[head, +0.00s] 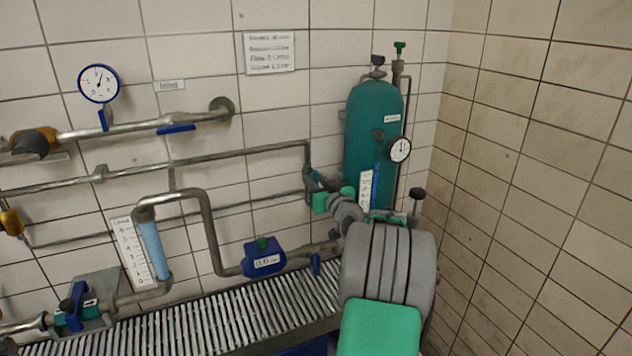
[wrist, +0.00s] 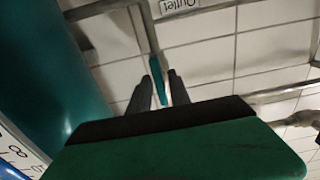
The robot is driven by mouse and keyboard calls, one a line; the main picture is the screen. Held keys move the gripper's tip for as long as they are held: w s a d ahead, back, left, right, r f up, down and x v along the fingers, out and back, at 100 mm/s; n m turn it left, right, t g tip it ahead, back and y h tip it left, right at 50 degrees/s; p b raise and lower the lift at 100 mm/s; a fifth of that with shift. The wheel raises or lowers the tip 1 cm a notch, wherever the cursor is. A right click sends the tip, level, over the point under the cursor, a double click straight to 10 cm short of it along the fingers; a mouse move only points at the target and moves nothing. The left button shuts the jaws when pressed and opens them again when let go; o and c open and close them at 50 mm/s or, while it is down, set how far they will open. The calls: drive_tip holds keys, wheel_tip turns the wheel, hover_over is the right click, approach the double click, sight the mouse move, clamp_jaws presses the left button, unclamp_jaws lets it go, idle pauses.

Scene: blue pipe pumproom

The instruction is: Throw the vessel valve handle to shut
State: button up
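The vessel is a tall teal cylinder (head: 374,120) in the corner in the head view; its side fills the left of the wrist view (wrist: 45,60). In the wrist view, a slim teal-blue lever (wrist: 157,72) lies between the two dark fingers of my gripper (wrist: 161,82). It looks like a valve handle beside the vessel. The fingers are apart, one on each side of it, with narrow gaps showing; I see no clear contact. In the head view my arm hides much of the area left of the vessel's foot, and the lever cannot be made out there.
An "Outlet" label (wrist: 178,5) shows near the lever. Pipes, a blue meter (head: 264,257) and a slatted grate (head: 200,322) lie left. A tiled wall (head: 535,180) closes the right side.

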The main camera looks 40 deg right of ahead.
clamp_jaws()
drive_tip(key=shift+m, duration=0.4)
drive_tip(key=m+b, duration=0.2)
drive_tip(key=m, duration=0.1)
drive_tip(key=shift+f, duration=0.1)
drive_tip(key=m+b, duration=0.1)
drive_tip(key=m, duration=0.4)
drive_tip(key=shift+d, duration=0.15)
drive_tip(key=m, duration=0.4)
drive_tip(key=shift+m+p, duration=0.3)
drive_tip(key=m+p, duration=0.1)
drive_tip(key=m, duration=0.3)
drive_tip(key=shift+s+m, duration=0.1)
drive_tip(key=shift+m, duration=0.3)
drive_tip(key=shift+f+p, duration=0.1)
drive_tip(key=shift+p, duration=0.2)
